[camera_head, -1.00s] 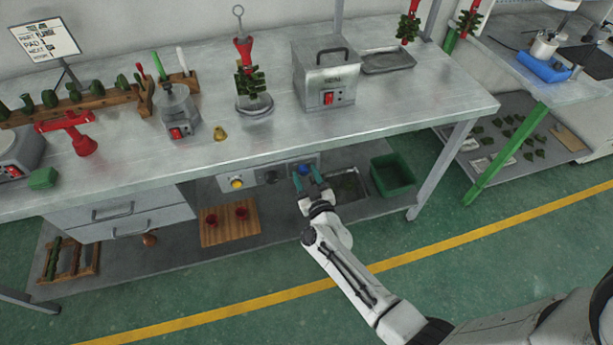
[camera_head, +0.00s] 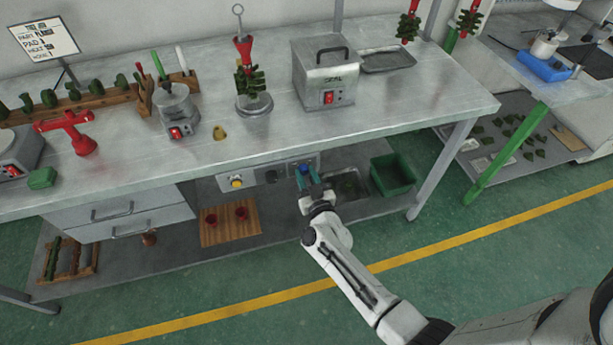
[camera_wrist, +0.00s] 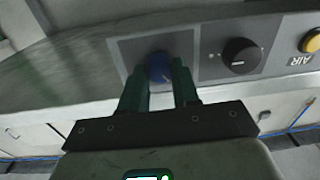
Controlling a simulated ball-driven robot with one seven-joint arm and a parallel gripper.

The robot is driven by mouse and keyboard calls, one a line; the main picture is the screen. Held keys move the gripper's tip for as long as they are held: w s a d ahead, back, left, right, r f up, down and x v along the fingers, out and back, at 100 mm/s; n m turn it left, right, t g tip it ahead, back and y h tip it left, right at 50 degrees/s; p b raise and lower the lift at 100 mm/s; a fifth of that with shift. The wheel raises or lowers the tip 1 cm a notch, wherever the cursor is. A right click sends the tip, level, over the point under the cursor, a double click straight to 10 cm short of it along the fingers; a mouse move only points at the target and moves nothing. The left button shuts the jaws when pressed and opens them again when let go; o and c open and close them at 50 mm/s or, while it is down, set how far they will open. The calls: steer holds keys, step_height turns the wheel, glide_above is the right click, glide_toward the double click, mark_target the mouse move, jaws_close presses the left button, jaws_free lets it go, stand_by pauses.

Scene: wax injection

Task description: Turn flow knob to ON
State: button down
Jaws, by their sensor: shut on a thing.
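The blue flow knob (camera_wrist: 160,68) sits on a grey panel under the workbench's front edge. It also shows in the head view (camera_head: 304,169). My gripper (camera_wrist: 160,82) has its two green fingers on either side of the blue knob, shut on it. In the head view my gripper (camera_head: 305,182) reaches up to the panel from below. The knob's pointer and any ON marking cannot be read, as the fingers hide part of it.
A black knob (camera_wrist: 241,56) and a yellow button (camera_wrist: 311,41) marked AIR share the panel. In the head view, a green bin (camera_head: 393,174) stands on the lower shelf right of my gripper. A wooden board (camera_head: 230,226) with two red cups lies to the left.

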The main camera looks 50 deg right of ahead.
steer(key=m, duration=0.4)
steer(key=shift+b, duration=0.4)
steer(key=m, duration=0.4)
steer(key=shift+f+h+b, duration=0.1)
steer(key=shift+h+b, duration=0.2)
steer(key=shift+b, duration=0.1)
steer(key=m+b, duration=0.1)
steer(key=m, duration=0.3)
steer(key=shift+d+m, duration=0.1)
steer(key=shift+m, duration=0.3)
steer(key=shift+m+h+b, duration=0.3)
steer(key=shift+m+b, duration=0.05)
steer(key=shift+m, duration=1.55)
steer(key=c, duration=0.8)
jaws_free()
